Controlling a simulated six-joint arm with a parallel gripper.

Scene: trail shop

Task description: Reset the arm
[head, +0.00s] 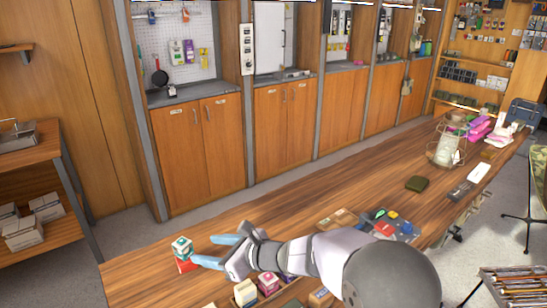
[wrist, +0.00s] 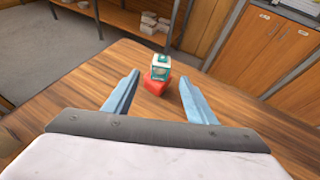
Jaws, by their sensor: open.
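My gripper (head: 217,251) is open and empty over the left end of the wooden counter (head: 140,266). Its two blue fingers also show in the wrist view (wrist: 159,97), spread apart. A small teal and white box (head: 182,245) sits on top of a red box (head: 187,265) near the counter's left end. In the wrist view the teal box (wrist: 161,67) and the red box (wrist: 155,86) stand just beyond the fingertips, between their lines. I see no finger touching them. My arm reaches across the counter from the lower right.
Several small boxes (head: 245,292) stand under and beside my arm, near a tray of colourful items (head: 397,228). A lantern (head: 447,146) and pink packets (head: 479,129) are farther right. The counter's left end is mostly clear. Cabinets (head: 197,152) line the back.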

